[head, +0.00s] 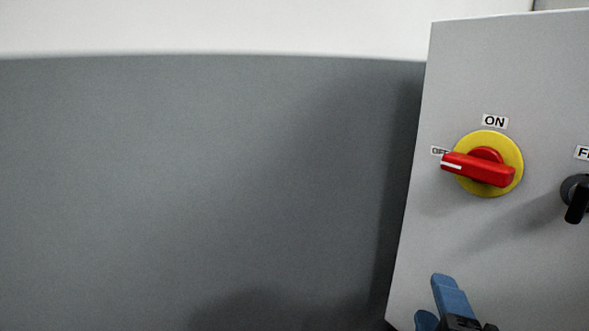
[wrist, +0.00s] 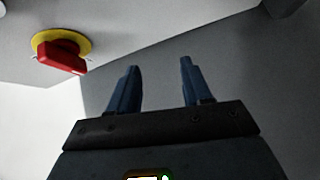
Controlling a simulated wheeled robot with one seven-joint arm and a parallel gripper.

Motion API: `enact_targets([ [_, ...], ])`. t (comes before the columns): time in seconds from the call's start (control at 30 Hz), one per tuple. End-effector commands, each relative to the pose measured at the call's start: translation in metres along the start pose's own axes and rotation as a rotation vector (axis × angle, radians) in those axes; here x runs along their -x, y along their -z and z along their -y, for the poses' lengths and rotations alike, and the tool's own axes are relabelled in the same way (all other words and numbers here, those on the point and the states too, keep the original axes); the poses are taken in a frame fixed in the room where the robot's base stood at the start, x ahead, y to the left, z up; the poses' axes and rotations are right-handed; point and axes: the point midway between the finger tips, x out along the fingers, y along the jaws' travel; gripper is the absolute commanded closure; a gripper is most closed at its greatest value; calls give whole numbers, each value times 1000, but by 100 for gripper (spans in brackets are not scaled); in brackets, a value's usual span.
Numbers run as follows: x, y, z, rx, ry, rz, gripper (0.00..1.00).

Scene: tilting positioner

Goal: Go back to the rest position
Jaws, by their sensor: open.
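My gripper (wrist: 156,82) shows in the wrist view with its two blue fingers apart and nothing between them. In the head view, part of my gripper (head: 440,300) shows at the bottom right, below the red switch and in front of the grey panel's lower part. The red rotary switch (head: 480,168) sits on a yellow disc, with its white-marked end pointing left at the OFF label. The switch also shows in the wrist view (wrist: 62,57) at the upper left, apart from my fingers.
The light grey control panel (head: 450,80) fills the right side. A black knob (head: 576,197) sits at the right edge, beside a partly cut-off label. A dark grey wall (head: 200,170) is on the left, with free room in front of it.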

Motion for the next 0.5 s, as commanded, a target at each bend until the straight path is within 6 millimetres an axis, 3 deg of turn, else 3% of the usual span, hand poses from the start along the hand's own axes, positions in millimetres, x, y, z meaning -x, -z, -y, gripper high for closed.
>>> enact_targets([
  [0.03,7,-8,19,-28,31,-23,51],
  [0.2,34,-26,69,-180,117,-109,51],
  [0.5,105,-65,130,-534,266,-180,51],
])
